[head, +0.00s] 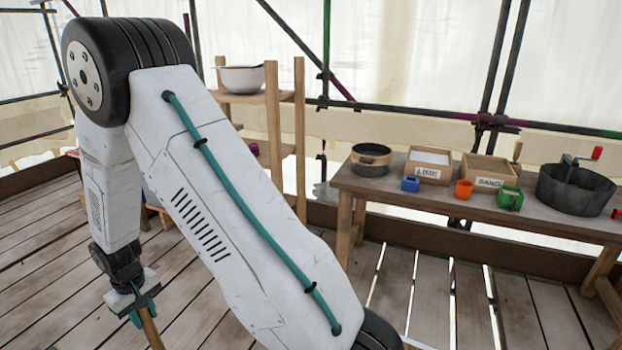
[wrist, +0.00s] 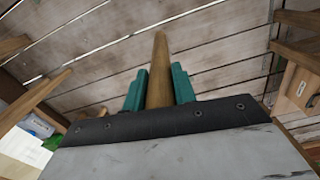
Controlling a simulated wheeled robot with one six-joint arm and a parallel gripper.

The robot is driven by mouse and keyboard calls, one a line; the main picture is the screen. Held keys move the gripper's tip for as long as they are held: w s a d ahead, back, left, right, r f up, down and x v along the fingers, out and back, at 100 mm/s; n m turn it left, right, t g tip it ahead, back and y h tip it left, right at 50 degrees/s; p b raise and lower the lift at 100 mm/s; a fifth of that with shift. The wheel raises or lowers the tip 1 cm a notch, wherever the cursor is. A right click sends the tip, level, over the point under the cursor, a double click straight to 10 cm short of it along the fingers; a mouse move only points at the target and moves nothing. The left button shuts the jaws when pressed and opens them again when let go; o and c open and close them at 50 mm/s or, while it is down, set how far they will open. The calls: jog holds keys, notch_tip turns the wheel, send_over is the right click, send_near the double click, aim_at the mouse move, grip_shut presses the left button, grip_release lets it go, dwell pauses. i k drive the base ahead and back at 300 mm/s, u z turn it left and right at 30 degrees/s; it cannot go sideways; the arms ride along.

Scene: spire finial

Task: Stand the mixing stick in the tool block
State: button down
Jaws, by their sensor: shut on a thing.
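My gripper (head: 141,304) hangs low at the left of the head view, its teal fingers pointing down. It is shut on the wooden mixing stick (head: 151,332), which runs down out of the frame, slightly tilted in that view. In the wrist view my gripper (wrist: 158,88) has a teal finger on each side of the stick (wrist: 161,60), which points away over the floor boards. The stick's far end is clear of other things there. I cannot make out the tool block for certain in either view.
A workbench (head: 390,187) at the right bears labelled boxes, coloured cups and a dark round tub (head: 575,190). A wooden shelf (head: 285,97) with a white bowl (head: 241,79) stands behind my arm. In the wrist view, a labelled wooden box (wrist: 301,87) is at the right. Open plank floor lies between.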

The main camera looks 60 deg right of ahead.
aim_at(410, 187)
jog(key=z, duration=0.4)
jog(key=i, duration=0.85)
jog(key=z, duration=1.3)
jog(key=i, duration=0.6)
jog(key=z, duration=0.6)
